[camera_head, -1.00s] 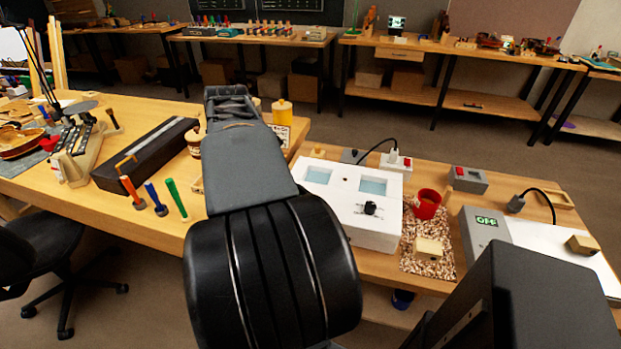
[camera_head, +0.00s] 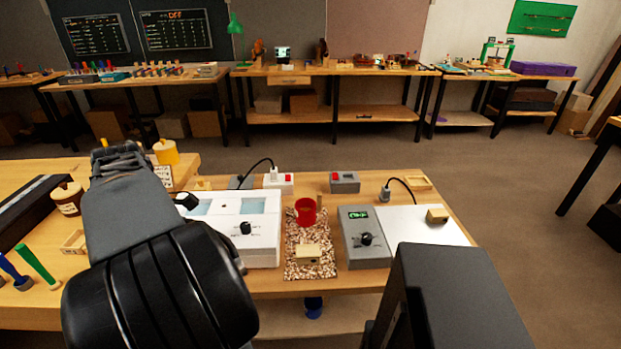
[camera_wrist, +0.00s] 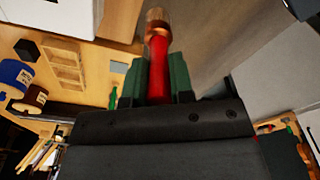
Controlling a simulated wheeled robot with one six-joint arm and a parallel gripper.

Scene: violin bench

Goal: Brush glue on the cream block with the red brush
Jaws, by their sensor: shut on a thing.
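My gripper (camera_wrist: 158,78) is shut on the red brush (camera_wrist: 158,62) in the wrist view. In the head view my arm hides most of the gripper, and I cannot make out the brush there. The cream block (camera_head: 308,254) lies on a speckled mat (camera_head: 298,271) on the right bench, well to the right of my arm. A red cup (camera_head: 305,212) stands on the mat just behind the block.
A white box with a dial (camera_head: 262,248) is left of the mat. A grey unit (camera_head: 362,253) and a white plate (camera_head: 407,229) with a tan block (camera_head: 437,213) are to its right. Coloured-handled tools (camera_head: 38,264) stand at far left. Open floor lies beyond the bench.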

